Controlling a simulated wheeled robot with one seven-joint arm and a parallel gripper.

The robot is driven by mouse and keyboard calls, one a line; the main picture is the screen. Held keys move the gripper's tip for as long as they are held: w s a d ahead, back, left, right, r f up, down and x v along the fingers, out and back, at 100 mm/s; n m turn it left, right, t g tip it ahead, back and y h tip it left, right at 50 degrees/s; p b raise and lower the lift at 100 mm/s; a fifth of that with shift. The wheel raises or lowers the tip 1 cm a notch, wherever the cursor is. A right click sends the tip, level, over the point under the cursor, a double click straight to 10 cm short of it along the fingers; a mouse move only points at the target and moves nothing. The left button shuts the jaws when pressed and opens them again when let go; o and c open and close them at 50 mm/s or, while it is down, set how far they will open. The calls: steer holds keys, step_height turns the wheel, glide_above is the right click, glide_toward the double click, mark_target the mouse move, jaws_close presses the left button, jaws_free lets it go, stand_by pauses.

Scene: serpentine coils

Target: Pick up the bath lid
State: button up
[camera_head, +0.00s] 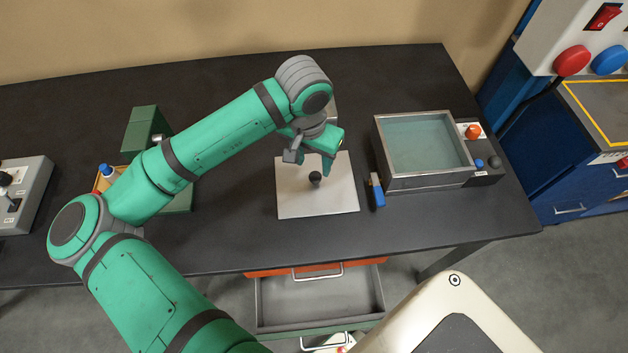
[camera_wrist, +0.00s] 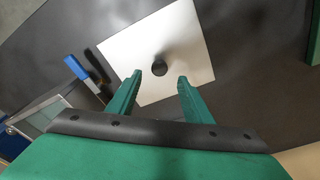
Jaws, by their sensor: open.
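The bath lid (camera_head: 293,198) is a flat, light grey square plate with a round black knob (camera_head: 315,179) near its middle. It lies on the dark bench top, left of the water bath. In the wrist view the lid (camera_wrist: 185,30) and its knob (camera_wrist: 159,68) show just beyond the fingertips. My gripper (camera_head: 313,161) is open and empty above the lid, its fingers pointing down. In the wrist view my gripper (camera_wrist: 158,82) has its two green fingers apart, with the knob appearing between and slightly beyond the tips. The exact height above the knob is hard to tell.
The open bath (camera_head: 382,150) with water stands right of the lid. A blue-handled tool (camera_head: 377,191) lies between them. A green device (camera_head: 140,130) and a grey control box (camera_head: 35,185) stand left. An open drawer (camera_head: 262,305) juts out below the bench front.

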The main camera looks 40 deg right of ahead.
mark_target(315, 176)
step_height(315, 176, down, 2)
steer(key=shift+w+d+f, duration=0.1)
steer(key=shift+w, duration=0.05)
steer(key=f, duration=0.4)
steer(key=shift+d, duration=0.3)
steer(key=shift+f, duration=0.45)
jaws_close()
